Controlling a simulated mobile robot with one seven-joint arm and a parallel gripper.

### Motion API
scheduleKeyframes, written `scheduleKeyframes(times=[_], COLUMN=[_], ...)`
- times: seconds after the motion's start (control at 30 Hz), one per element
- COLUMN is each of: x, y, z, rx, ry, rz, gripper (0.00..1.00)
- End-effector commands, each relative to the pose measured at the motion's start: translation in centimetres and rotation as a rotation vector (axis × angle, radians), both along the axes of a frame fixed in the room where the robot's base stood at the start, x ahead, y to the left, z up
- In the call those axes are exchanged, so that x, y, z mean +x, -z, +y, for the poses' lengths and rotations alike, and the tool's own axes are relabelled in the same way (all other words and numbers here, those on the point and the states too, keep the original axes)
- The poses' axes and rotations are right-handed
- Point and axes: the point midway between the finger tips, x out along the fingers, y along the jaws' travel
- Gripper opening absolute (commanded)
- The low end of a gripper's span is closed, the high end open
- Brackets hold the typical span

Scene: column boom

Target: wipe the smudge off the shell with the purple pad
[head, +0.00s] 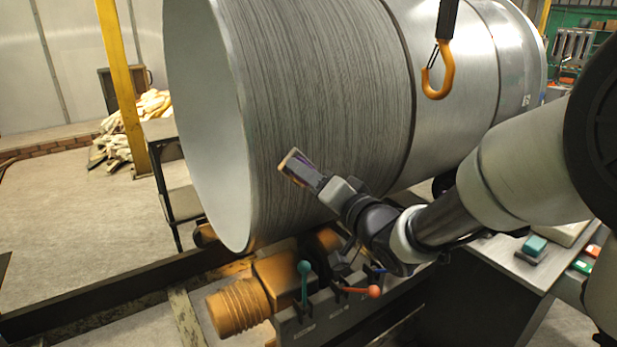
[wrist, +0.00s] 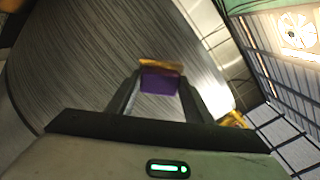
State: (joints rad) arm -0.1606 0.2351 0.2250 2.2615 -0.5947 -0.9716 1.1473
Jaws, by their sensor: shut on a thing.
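The shell (head: 315,90) is a large grey metal cylinder lying on its side, with fine streaked lines around its near section. Its streaked wall also fills much of the wrist view (wrist: 85,55). My gripper (head: 306,172) is in front of the shell's lower wall. It is shut on the purple pad (wrist: 160,84), which has a tan-orange layer (wrist: 160,66) on its far face. The pad's tan edge faces the shell in the head view. I cannot tell whether the pad touches the wall. I cannot make out a smudge in either view.
An orange hook (head: 437,75) hangs before the shell's right part. Below my gripper are an orange roller drive (head: 250,295), a teal lever (head: 304,270) and a red-knobbed lever (head: 372,291). A bench (head: 505,262) holding a teal block (head: 535,245) stands at right. A yellow post (head: 122,80) stands at left.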

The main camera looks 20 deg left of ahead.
Motion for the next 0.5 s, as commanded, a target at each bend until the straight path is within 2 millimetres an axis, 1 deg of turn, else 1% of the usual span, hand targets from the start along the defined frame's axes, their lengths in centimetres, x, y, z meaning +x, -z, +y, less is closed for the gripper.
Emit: scheduleKeyframes(times=[0.5], x=[0.49], y=[0.02], z=[0.56], rx=[0.000], ry=[0.000], rz=[0.000], gripper=[0.28])
